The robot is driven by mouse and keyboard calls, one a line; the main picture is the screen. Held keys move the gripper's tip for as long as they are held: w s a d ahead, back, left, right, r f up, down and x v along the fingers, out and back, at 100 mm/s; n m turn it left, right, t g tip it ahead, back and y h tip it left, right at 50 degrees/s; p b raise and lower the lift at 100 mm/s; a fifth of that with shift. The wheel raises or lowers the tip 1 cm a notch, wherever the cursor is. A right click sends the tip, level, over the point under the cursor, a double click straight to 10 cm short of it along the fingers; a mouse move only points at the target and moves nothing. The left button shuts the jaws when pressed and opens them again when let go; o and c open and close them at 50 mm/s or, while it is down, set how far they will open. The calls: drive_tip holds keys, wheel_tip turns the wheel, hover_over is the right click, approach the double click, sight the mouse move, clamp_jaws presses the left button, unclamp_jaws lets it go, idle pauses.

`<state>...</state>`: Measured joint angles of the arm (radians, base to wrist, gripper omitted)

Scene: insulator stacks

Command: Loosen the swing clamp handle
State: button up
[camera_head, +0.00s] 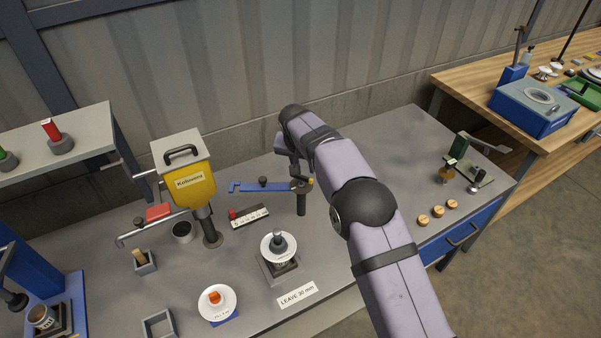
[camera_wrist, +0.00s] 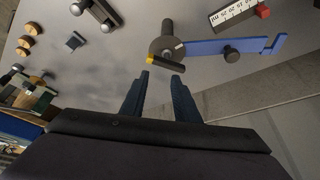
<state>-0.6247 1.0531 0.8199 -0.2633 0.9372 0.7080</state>
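The swing clamp has a blue arm (camera_head: 262,186) reaching left from a dark upright post (camera_head: 301,203) at the back middle of the bench. In the wrist view the blue arm (camera_wrist: 222,46) extends right from the round hub (camera_wrist: 163,47). The clamp handle (camera_wrist: 168,70) is a short dark bar with a yellow end, lying slantwise at the hub. My gripper (camera_wrist: 160,75) is open and empty, its two dark fingertips just short of the handle. Whether either finger touches it I cannot tell. In the head view my arm partly hides the gripper and the handle.
A yellow hopper (camera_head: 190,185) stands left of the clamp. A ruler-like white block (camera_head: 249,217) with a red end lies in front of the blue arm. A white disc on a stand (camera_head: 278,245) is nearer the front. Wooden discs (camera_head: 437,212) lie right of my arm. The wall is close behind.

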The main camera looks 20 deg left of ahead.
drive_tip(key=shift+s+d+r+p, duration=0.1)
drive_tip(key=shift+d+r+p, duration=0.2)
drive_tip(key=shift+r, duration=0.45)
drive_tip(key=shift+d+r+p, duration=0.15)
drive_tip(key=shift+d+r, duration=0.15)
drive_tip(key=shift+r, duration=0.5)
drive_tip(key=shift+s+d+r+p, duration=0.1)
drive_tip(key=shift+d+r+p, duration=0.2)
drive_tip(key=shift+r, duration=0.45)
drive_tip(key=shift+w, duration=0.1)
drive_tip(key=b+v, duration=0.3)
drive_tip(key=v, duration=0.4)
drive_tip(key=shift+r, duration=0.2)
drive_tip(key=shift+f, duration=0.1)
